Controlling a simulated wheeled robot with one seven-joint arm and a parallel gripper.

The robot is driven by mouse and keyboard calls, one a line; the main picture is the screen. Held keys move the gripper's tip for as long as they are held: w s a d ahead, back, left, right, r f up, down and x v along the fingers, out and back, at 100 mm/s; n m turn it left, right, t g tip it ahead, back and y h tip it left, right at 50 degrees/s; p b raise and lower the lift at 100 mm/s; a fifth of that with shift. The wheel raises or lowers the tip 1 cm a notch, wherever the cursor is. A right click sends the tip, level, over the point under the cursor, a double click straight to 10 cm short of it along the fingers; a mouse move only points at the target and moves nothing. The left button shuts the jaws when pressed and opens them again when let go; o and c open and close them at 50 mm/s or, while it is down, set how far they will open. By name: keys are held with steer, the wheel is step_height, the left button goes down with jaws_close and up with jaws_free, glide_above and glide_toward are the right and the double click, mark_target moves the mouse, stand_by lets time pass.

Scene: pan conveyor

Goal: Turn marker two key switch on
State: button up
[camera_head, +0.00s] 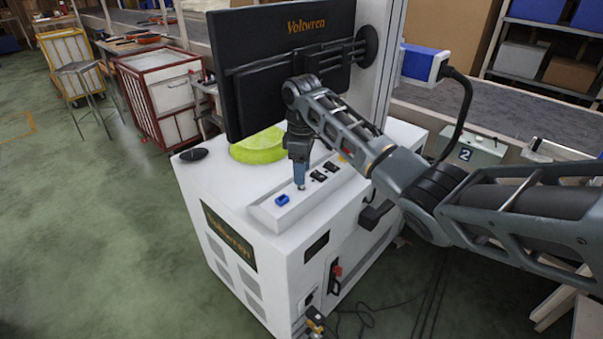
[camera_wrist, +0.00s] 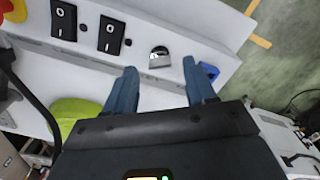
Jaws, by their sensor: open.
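A silver, round-topped key switch (camera_wrist: 159,58) sits on the sloped white control panel (camera_head: 265,213) of a white cabinet. My gripper (camera_wrist: 161,68) is open. In the wrist view its two blue fingers are apart, and the switch shows just beyond the gap between their tips. I cannot tell whether they touch it. In the head view my gripper (camera_head: 300,186) points down at the panel, largely hiding the switch. The switch's on or off position is not readable.
Two black rocker switches (camera_wrist: 110,36) and a red-yellow button (camera_wrist: 12,9) are on one side of the key switch; a blue part (camera_wrist: 207,71) is on the other. A black monitor (camera_head: 290,55) stands behind. A box marked 2 (camera_head: 475,150) is at right.

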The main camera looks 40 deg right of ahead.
steer(key=shift+f, duration=1.15)
